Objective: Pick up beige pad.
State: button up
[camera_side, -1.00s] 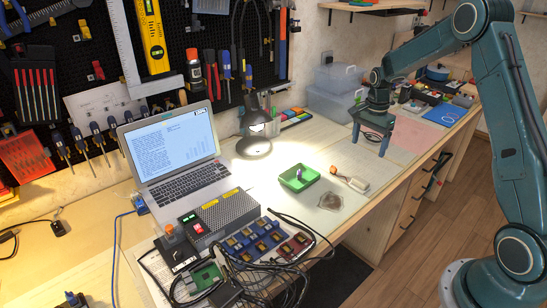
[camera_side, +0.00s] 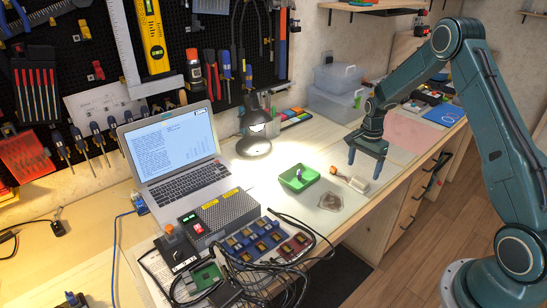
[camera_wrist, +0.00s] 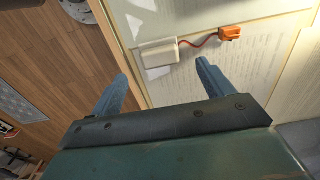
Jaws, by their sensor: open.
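The beige pad (camera_side: 359,184) is a small pale block lying on the worktop. A short red wire joins it to an orange connector (camera_side: 334,170) on its left. In the wrist view the pad (camera_wrist: 158,52) lies between and just beyond the fingertips, with the wire and orange connector (camera_wrist: 230,33) to its right. My gripper (camera_side: 364,168) points down above the pad, with fingers apart and nothing between them. In the wrist view my gripper (camera_wrist: 162,70) is also open. The side view does not show the exact height gap.
A green tray (camera_side: 286,182) holding a small purple thing stands left of the pad. A brownish translucent piece (camera_side: 331,201) lies in front. The laptop (camera_side: 175,152) and lamp (camera_side: 254,140) are further left. Clear storage boxes (camera_side: 337,100) stand behind. The worktop's front edge is close.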

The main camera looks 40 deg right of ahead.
aim_at(361, 180)
jog(key=shift+f, duration=0.1)
jog(key=shift+d+f, duration=0.1)
jog(key=shift+f, duration=2.4)
jog(key=c, duration=1.1)
